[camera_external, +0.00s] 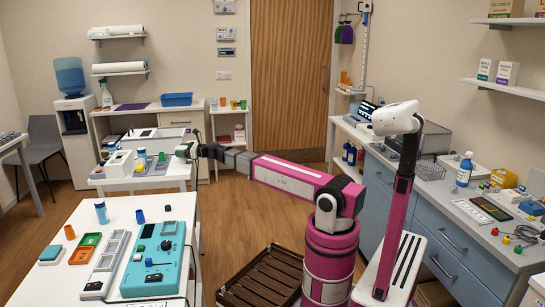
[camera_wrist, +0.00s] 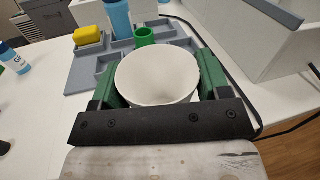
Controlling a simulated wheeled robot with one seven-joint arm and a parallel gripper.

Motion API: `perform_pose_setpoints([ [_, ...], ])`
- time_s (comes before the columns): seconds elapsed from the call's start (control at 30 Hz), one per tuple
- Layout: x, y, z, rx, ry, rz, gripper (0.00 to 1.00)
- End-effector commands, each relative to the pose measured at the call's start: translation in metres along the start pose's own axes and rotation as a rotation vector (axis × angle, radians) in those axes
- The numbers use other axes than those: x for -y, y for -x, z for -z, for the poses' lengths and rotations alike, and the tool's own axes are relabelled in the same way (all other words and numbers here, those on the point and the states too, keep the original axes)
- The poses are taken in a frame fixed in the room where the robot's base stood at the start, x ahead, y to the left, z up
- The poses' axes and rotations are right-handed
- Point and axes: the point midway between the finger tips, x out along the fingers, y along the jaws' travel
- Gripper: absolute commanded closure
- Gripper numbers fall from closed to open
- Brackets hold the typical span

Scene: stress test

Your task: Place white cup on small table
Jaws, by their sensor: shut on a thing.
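A white cup (camera_wrist: 158,76) sits upright between the two green fingers of my gripper (camera_wrist: 157,84) in the wrist view. The fingers are shut on its sides, and its open rim faces the camera. In the external view my gripper (camera_external: 186,150) reaches left over the right end of a white table (camera_external: 150,184). The cup is too small there to make out clearly. I cannot tell from the wrist view whether its base touches the surface below. A small white stand (camera_external: 236,140) with coloured cups on top is against the back wall.
Beyond the cup is a grey compartment tray (camera_wrist: 92,68) with a green cup (camera_wrist: 144,37), a yellow block (camera_wrist: 87,35) and a blue bottle (camera_wrist: 118,16). A white box (camera_wrist: 255,38) stands close on the right. A nearer table (camera_external: 60,285) holds a teal device (camera_external: 157,262).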

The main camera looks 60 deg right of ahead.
Motion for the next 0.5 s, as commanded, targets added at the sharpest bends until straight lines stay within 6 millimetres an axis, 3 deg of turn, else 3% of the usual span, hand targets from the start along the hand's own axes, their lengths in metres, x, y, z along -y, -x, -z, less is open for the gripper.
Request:
perform_pose_setpoints([
  [0.07,-0.0002,0.0,0.002,0.0,0.0,0.0,0.52],
  [0.1,-0.0002,0.0,0.0022,0.0,0.001,0.0,0.24],
  [0.17,-0.0002,0.0,0.0019,0.0,0.001,0.0,0.05],
  [0.5,0.0,0.0,0.0,0.0,0.0,0.0,0.05],
])
